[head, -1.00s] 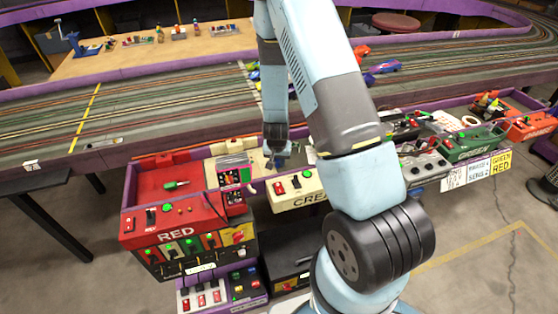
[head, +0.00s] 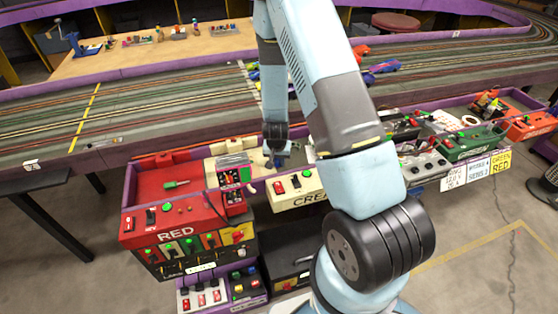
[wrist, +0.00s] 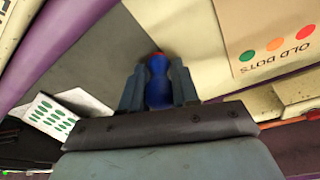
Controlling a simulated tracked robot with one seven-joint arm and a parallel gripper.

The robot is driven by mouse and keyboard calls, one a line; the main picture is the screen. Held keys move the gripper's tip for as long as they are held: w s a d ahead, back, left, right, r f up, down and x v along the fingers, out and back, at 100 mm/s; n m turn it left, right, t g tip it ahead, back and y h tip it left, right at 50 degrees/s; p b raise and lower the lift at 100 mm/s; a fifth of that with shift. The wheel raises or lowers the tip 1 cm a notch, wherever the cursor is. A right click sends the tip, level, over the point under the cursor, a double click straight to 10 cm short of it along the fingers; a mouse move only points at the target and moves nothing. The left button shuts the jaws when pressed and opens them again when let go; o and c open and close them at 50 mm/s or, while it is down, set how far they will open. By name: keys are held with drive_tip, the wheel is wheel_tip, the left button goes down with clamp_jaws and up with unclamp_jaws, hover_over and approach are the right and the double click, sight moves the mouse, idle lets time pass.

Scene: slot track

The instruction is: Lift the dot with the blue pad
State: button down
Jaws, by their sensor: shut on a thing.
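In the wrist view my gripper (wrist: 158,88) is shut on a blue, waisted piece (wrist: 158,85), apparently the blue pad. A thin reddish edge shows at its far end; I cannot tell whether that is a dot. A pale card marked OLD DOTS (wrist: 278,40), with green, orange and red dots, lies to the right of the gripper. A white sheet with several green marks (wrist: 52,117) lies at the lower left. In the head view my gripper (head: 274,163) is over the bench behind the cream control box (head: 296,190); its fingertips are small and hard to make out.
A red control box (head: 172,215) stands left of the cream one. A small box with red and green parts (head: 234,175) is close left of my gripper. A green control box (head: 470,142) is at the right. The slot track (head: 150,105) runs behind the bench.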

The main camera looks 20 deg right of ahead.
drive_tip(key=shift+s, duration=0.1)
drive_tip(key=shift+r, duration=3.45)
